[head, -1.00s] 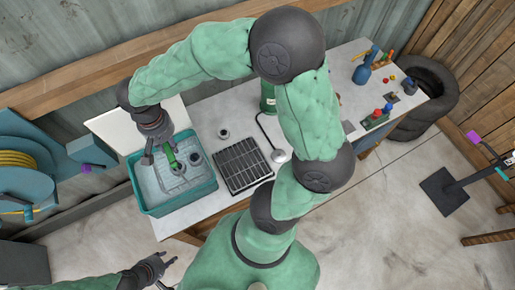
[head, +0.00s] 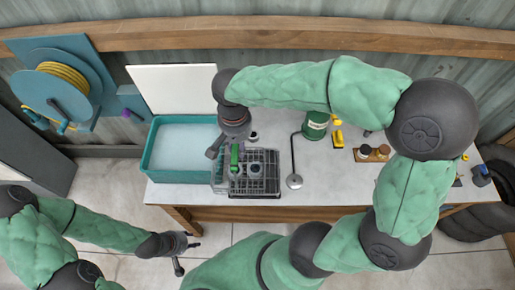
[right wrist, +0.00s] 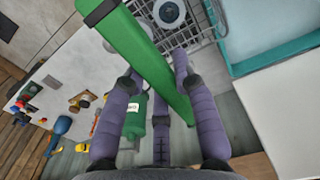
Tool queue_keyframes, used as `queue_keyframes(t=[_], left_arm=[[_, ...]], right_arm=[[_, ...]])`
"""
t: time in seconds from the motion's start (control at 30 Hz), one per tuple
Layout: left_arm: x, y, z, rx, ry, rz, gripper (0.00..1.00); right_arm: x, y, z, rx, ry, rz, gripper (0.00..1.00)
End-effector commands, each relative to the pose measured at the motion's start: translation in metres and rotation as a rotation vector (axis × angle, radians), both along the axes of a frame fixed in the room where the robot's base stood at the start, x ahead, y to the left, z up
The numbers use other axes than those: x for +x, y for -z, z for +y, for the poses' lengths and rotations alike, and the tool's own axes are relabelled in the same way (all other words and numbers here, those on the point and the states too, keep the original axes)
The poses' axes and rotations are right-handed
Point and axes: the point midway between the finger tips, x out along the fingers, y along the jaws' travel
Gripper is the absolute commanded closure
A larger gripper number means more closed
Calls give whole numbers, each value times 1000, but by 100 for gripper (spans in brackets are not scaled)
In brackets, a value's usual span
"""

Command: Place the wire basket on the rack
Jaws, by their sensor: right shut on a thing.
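The wire basket (head: 221,182) hangs from its green handle (head: 234,158), with a round grey part (head: 255,168) inside it. My right gripper (head: 228,146) is shut on the handle. The handle (right wrist: 150,62) also crosses between the purple fingers of my right gripper (right wrist: 165,95) in the right wrist view. The basket overlaps the dark rack (head: 268,188) on the bench; whether it touches the rack cannot be told. My left gripper (head: 184,252) is open and empty, low in front of the bench.
The teal tub (head: 149,165) of liquid stands left of the rack, with a raised white lid (head: 172,88) behind.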

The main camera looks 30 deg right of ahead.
Motion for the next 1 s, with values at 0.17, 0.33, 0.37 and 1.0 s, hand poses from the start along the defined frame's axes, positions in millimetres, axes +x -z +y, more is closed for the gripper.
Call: queue_keyframes(t=[0.17,0.33,0.37,1.0], left_arm=[[0,2,0,0,0,1,60],[-1,6,0,0,0,1,60],[-1,6,0,0,0,1,60],[-1,12,0,0,1,2,60]], right_arm=[[14,17,-36,-1,7,1,100],[23,46,-55,0,4,2,100],[24,50,-58,0,3,1,100],[33,104,-78,0,-1,0,100]])
